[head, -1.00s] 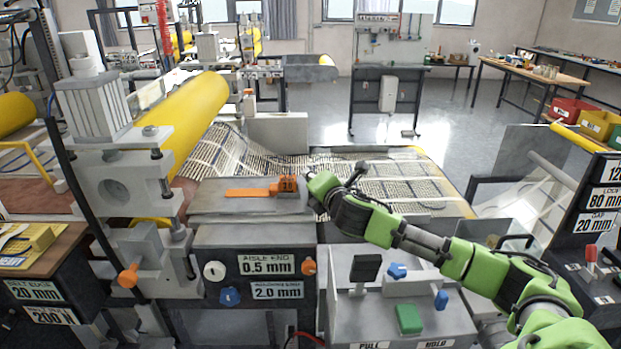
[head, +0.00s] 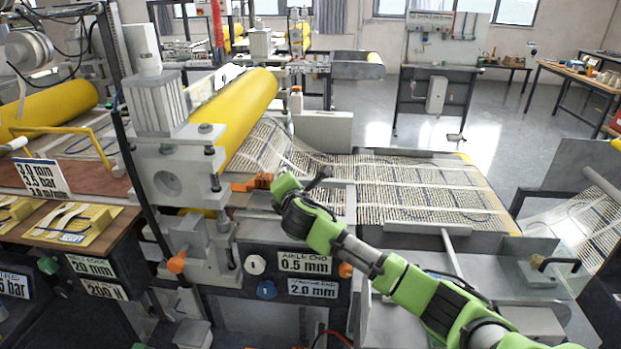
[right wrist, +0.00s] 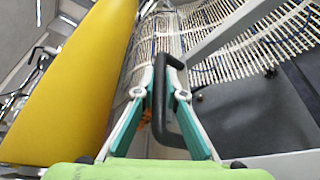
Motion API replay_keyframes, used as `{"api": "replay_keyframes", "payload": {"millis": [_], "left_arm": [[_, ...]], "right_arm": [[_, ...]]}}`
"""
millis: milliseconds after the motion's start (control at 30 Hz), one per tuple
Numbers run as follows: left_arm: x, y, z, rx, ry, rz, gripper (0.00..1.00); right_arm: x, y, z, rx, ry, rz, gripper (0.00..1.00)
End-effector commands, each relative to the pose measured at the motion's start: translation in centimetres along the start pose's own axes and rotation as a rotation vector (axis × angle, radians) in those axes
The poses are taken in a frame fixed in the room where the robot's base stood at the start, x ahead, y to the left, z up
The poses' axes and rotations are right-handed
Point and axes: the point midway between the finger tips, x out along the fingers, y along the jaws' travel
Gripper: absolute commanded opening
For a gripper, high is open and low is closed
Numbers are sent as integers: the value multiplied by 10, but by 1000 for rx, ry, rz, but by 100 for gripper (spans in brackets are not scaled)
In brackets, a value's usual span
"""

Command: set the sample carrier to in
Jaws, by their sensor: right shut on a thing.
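My right gripper (right wrist: 166,88) reaches the laminator from the right. Its teal fingers are shut on a black U-shaped handle (right wrist: 172,130) in the right wrist view. In the head view the green wrist hides much of the fingers. An orange bar (head: 243,186) with a small orange block lies just left of the wrist, beside the roll stand. A bit of orange also shows behind the fingers. I cannot tell where the sample carrier's edges lie. My left gripper is in neither view.
The yellow roll (head: 236,112) stands close on the left, with its grey roll stand (head: 165,185) below. Mesh (head: 425,190) covers the bed behind and right of my arm. Parameter labels (head: 304,264) mark the machine front.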

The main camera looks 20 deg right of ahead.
Motion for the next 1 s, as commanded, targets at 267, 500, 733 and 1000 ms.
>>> {"api": "replay_keyframes", "payload": {"millis": [267,500,733,1000], "left_arm": [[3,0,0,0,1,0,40],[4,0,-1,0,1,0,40],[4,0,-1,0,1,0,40],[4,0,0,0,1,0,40]], "right_arm": [[11,21,-28,1,0,2,0],[13,25,-33,0,-1,2,0],[13,26,-33,1,0,4,0],[13,25,-33,1,0,3,28]]}}
